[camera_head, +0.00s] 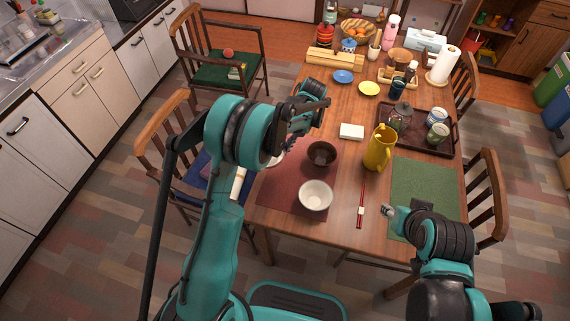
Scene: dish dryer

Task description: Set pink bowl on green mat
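A pale bowl (315,196), looking off-white rather than clearly pink, sits upright on the dark red mat (275,190). A dark brown bowl (321,154) stands behind it on the same mat. Another pale dish (276,159) is mostly hidden by my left arm. The green mat (421,184) lies at the table's right side, its lower part covered by my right arm. My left gripper (318,104) is above the table's left edge, beyond the bowls. My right gripper (392,212) is over the green mat's left edge. Neither gripper's finger opening shows clearly.
A yellow pitcher (380,148) stands between the mats, with red chopsticks (361,205) in front. A dark tray (441,148) with jars lies behind the green mat. A white box (351,131) is near the middle. Chairs (488,200) flank the table.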

